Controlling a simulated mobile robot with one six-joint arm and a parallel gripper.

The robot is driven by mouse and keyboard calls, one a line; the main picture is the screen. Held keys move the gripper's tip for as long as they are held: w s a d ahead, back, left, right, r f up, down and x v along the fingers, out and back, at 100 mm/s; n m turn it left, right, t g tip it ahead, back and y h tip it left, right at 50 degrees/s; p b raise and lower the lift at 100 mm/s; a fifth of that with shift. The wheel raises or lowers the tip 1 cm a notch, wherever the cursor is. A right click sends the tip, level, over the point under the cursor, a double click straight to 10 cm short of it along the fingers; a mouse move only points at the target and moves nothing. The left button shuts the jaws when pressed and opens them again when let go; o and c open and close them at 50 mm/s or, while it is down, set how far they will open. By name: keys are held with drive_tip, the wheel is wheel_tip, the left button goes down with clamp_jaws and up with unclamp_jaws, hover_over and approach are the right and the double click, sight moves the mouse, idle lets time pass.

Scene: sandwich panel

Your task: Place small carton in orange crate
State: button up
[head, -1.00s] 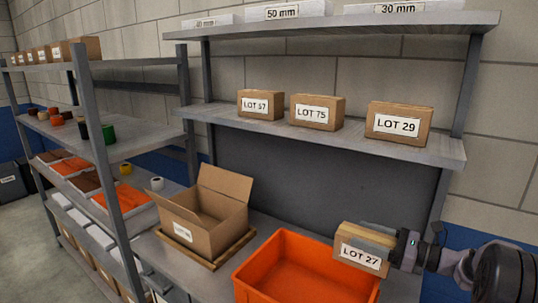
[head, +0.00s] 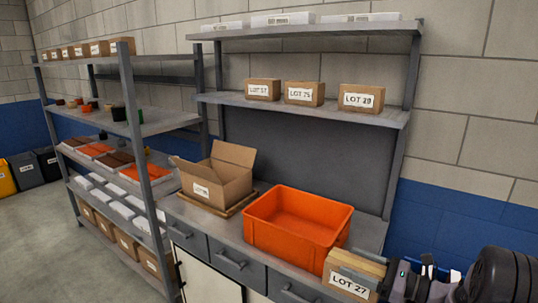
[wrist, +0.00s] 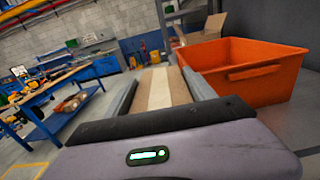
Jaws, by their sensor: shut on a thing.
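A small brown carton (head: 352,274) labelled LOT 27 is held in my gripper (head: 366,272) at the lower right of the head view. My gripper is shut on it; the carton's taped top also shows between the fingers in the wrist view (wrist: 163,88). The orange crate (head: 262,232) stands on the workbench and looks empty in the part of its inside that shows. The held carton is outside the crate, in front of its right end in the head view. In the wrist view the crate (wrist: 262,85) is to the right of the carton.
An open cardboard box (head: 222,182) sits on a wooden board left of the crate. Cartons LOT 29 (head: 361,99), LOT 75 (head: 304,93) and another (head: 262,89) stand on the shelf above. A loaded rack (head: 128,75) stands at left.

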drive_tip(key=s+a+f+m+t+h+b, duration=0.2)
drive_tip(key=s+a+f+m+t+h, duration=0.3)
drive_tip(key=s+a+f, duration=0.3)
drive_tip(key=s+f+h, duration=0.1)
drive_tip(key=s+f, duration=0.2)
drive_tip(key=s, duration=0.1)
drive_tip(key=shift+a+f+t+h, duration=0.15)
drive_tip(key=shift+a+t+h, duration=0.15)
drive_tip(key=shift+t, duration=0.1)
